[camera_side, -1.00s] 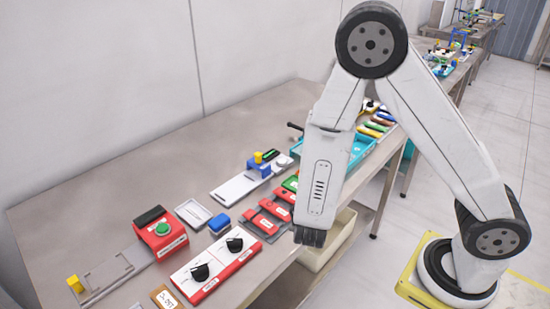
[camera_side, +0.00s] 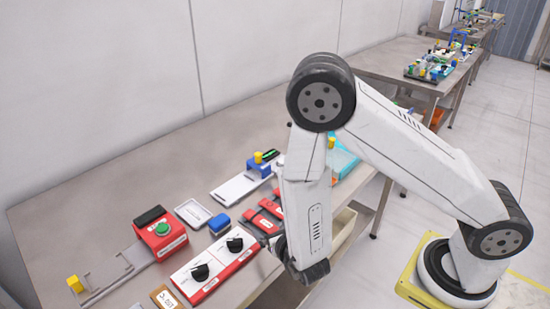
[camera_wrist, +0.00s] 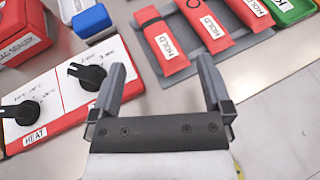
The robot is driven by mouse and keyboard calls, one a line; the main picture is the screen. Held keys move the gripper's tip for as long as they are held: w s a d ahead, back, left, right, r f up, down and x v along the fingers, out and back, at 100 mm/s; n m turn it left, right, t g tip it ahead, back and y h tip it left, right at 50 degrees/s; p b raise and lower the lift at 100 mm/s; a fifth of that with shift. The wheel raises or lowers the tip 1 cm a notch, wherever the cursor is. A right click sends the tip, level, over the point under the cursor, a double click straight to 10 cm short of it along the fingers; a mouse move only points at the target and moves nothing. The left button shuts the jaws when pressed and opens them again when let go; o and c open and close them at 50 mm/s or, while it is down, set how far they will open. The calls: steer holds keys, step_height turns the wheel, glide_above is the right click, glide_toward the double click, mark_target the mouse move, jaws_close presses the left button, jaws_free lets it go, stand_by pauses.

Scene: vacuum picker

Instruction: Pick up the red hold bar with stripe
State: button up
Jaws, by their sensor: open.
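Several red bars labelled HOLD lie side by side on a grey tray (camera_wrist: 264,46). In the wrist view, the left bar (camera_wrist: 158,27) seems to have a dark line across its far end, which may be the stripe. Another bar (camera_wrist: 235,5) lies further right. Two bars show in the side view (camera_side: 266,208), partly behind my arm. My gripper (camera_wrist: 163,68) is open and empty; the closer end of the left bar appears between its fingers.
A red and white panel with two black knobs (camera_wrist: 80,75) lies left of my gripper, and a blue block (camera_wrist: 91,20) beyond it. A green HOLD piece (camera_wrist: 291,8) is at the far right. The table's front edge is near the bars.

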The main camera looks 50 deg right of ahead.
mark_target(260, 220)
steer(key=shift+x, duration=0.95)
steer(key=shift+w+d, duration=0.1)
steer(key=shift+x, duration=2.45)
jaws_close()
